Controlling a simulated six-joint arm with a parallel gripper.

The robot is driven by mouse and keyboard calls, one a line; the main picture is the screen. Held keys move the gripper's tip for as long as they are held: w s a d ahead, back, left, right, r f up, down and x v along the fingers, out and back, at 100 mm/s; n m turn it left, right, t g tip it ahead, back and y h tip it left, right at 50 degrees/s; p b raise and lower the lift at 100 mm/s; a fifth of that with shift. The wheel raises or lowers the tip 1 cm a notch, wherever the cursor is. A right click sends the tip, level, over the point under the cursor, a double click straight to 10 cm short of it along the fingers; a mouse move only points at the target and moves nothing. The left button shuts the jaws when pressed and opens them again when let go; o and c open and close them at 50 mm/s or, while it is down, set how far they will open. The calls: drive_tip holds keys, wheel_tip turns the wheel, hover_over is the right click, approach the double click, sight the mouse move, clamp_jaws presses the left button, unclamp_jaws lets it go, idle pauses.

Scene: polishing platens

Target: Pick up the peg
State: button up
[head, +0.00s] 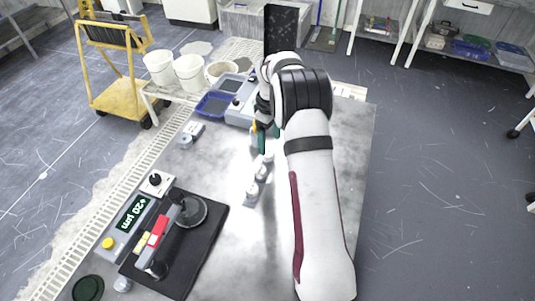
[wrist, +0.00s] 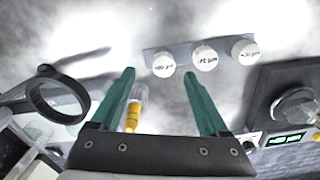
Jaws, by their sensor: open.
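I cannot tell for certain which thing is the peg. Three white round caps with printed labels stand in a row on a grey strip: left cap (wrist: 163,66), middle cap (wrist: 205,58), right cap (wrist: 245,52). The row also shows in the head view (head: 260,172), on the table just nearer than my gripper. My gripper (wrist: 156,75) has two green fingers, set wide apart with nothing clasped. In the wrist view the caps lie beyond and right of the fingertips. A clear and yellow tube-like thing (wrist: 133,116) shows between the fingers, nearer the left one.
A black mat (head: 205,245) carries a dial tool and a red block. A blue tray (head: 213,104) and white buckets (head: 188,72) stand farther back. A black ring (wrist: 57,97) is left of my fingers. The grey table (head: 225,158) is partly bare.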

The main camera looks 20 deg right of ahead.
sight(268, 152)
drive_tip(key=f, duration=0.4)
drive_tip(key=shift+s+a+f, duration=0.1)
drive_tip(key=shift+a+f, duration=0.1)
drive_tip(key=shift+a, duration=0.15)
clamp_jaws()
